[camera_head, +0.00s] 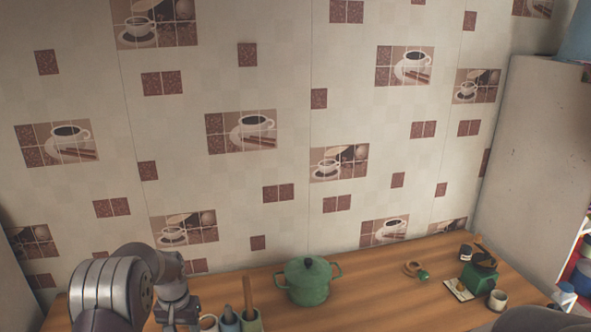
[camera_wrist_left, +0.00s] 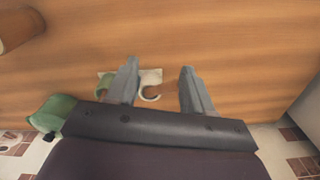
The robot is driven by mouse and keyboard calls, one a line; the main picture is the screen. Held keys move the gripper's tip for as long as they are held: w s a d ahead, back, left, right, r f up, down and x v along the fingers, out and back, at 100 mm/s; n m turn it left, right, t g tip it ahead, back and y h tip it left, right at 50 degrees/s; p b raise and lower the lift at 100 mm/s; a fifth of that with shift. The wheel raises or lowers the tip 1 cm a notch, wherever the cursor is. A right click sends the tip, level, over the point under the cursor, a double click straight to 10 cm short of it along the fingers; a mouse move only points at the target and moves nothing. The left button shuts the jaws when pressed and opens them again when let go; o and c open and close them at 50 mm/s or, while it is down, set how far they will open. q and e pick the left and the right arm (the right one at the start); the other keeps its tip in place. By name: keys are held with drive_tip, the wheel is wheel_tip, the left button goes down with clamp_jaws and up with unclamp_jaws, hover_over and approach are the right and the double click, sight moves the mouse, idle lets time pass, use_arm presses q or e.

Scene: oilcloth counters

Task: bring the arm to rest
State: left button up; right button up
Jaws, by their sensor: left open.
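My left arm comes in at the lower left of the head view, over the front of the wooden counter (camera_head: 375,295). Its fingers cannot be made out there. In the left wrist view my left gripper (camera_wrist_left: 158,66) is open, its two grey fingers apart with nothing held between them. Pale and green curved shapes (camera_wrist_left: 150,92), like cup handles, show beyond and between the fingers on the counter; whether they touch is unclear. My right gripper is not in view.
A green lidded pot (camera_head: 308,283) stands mid-counter, right of utensils in a holder (camera_head: 250,318). At the right are a green box (camera_head: 478,278), a small cup (camera_head: 497,300) and a green-capped item (camera_head: 422,275). A tiled wall (camera_head: 280,100) stands behind. Counter between pot and right-hand items is mostly clear.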

use_arm(q)
drive_tip(key=s+d+f+b, duration=0.1)
drive_tip(key=s+d+b, duration=0.1)
drive_tip(key=s, duration=0.6)
drive_tip(key=s+d+f+b, duration=0.1)
drive_tip(key=s+d+b, duration=0.2)
drive_tip(key=s, duration=0.5)
drive_tip(key=s+d+f+t+b, duration=0.1)
drive_tip(key=s+d+b, duration=0.2)
drive_tip(key=s+b, duration=0.2)
drive_tip(key=s, duration=0.3)
drive_tip(key=shift+d, duration=0.2)
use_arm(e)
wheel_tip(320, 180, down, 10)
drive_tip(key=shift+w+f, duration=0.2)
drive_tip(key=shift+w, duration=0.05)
use_arm(q)
drive_tip(key=shift+f, duration=0.15)
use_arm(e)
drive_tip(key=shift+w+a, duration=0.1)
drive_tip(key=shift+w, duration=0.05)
use_arm(q)
drive_tip(key=shift+s, duration=0.1)
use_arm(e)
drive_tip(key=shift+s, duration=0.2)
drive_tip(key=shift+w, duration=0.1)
